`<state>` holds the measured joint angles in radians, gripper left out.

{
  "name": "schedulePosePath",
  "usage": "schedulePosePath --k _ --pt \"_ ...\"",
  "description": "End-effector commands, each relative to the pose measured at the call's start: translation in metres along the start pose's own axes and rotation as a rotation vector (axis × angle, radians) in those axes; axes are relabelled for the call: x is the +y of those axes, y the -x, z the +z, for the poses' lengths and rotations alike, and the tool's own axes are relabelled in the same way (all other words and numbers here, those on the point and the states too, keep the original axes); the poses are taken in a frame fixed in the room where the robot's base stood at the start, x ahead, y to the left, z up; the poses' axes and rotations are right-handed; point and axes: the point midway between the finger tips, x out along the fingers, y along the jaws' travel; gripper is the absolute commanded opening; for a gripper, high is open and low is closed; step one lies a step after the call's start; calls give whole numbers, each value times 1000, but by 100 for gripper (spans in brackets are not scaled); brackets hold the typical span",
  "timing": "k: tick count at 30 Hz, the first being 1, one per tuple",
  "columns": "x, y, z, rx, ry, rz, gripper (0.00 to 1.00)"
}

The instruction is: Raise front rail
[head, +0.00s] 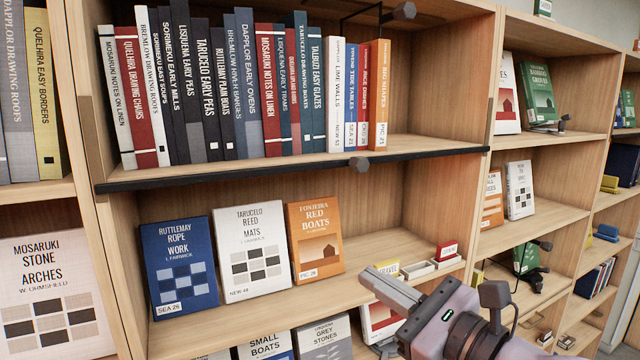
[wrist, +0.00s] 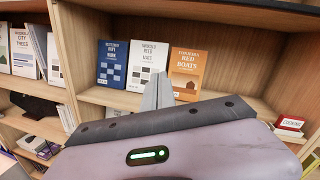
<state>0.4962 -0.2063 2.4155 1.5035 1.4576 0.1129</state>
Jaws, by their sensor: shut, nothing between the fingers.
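The front rail (head: 250,173) is a long dark bar along the front edge of the upper shelf in the head view, level with the shelf board at the feet of a row of books.
Face-out books stand on the lower shelf: blue (head: 180,267), white (head: 251,251) and orange (head: 315,241). Small red and white boxes (head: 447,252) sit at its right end. A dark wire arm with a knob (head: 403,11) sticks out above the upper books. The upper shelf's right end is bare.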

Motion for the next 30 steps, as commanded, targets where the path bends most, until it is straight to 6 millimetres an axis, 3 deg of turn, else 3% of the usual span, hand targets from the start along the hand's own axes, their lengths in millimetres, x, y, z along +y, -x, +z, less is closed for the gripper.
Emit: schedulePosePath --k 1,3,6,19,30 --pt "-25 2 16 -26 -44 -60 0" --pt "-50 6 24 -66 -93 -134 0" --pt "-70 11 30 -98 -130 -192 0" --pt "-76 7 30 -107 -138 -206 0" --pt "-90 -67 38 -105 -138 -202 0"
